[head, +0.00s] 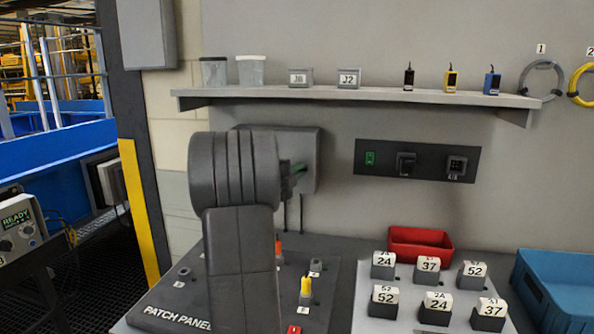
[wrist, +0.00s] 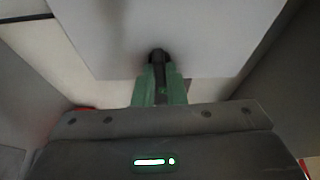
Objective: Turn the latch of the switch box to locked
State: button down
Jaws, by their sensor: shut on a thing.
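The grey switch box (head: 305,145) is mounted on the back wall, left of centre in the head view, partly hidden behind my arm. Its pale face fills the upper part of the wrist view (wrist: 215,35). My gripper (head: 299,170) is at the front of the box. In the wrist view my gripper (wrist: 158,82) has its green fingers closed around a small dark latch (wrist: 157,54) on that face. Most of the latch is hidden between the fingers, and I cannot tell which way it is turned.
A shelf (head: 360,95) with small boxes and plugs runs above. A dark socket panel (head: 385,175) is right of the box. Below are the patch panel (head: 175,318), labelled blocks (head: 437,302), a red bin (head: 420,247) and a blue bin (head: 560,290). The wall right of the socket panel is bare.

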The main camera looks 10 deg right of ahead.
jog(key=shift+m, duration=0.4)
jog(key=c, duration=1.5)
grip_release()
jog(key=v, duration=0.7)
jog(key=b+v, duration=0.1)
jog(key=v, duration=0.6)
jog(key=shift+r+b, duration=0.25)
jog(key=shift+b, duration=0.05)
jog(key=shift+w+d, duration=0.1)
jog(key=p+x, duration=0.1)
jog(key=x, duration=0.6)
jog(key=p+x, duration=0.1)
jog(key=x, duration=0.5)
jog(key=shift+w+d+f, duration=0.25)
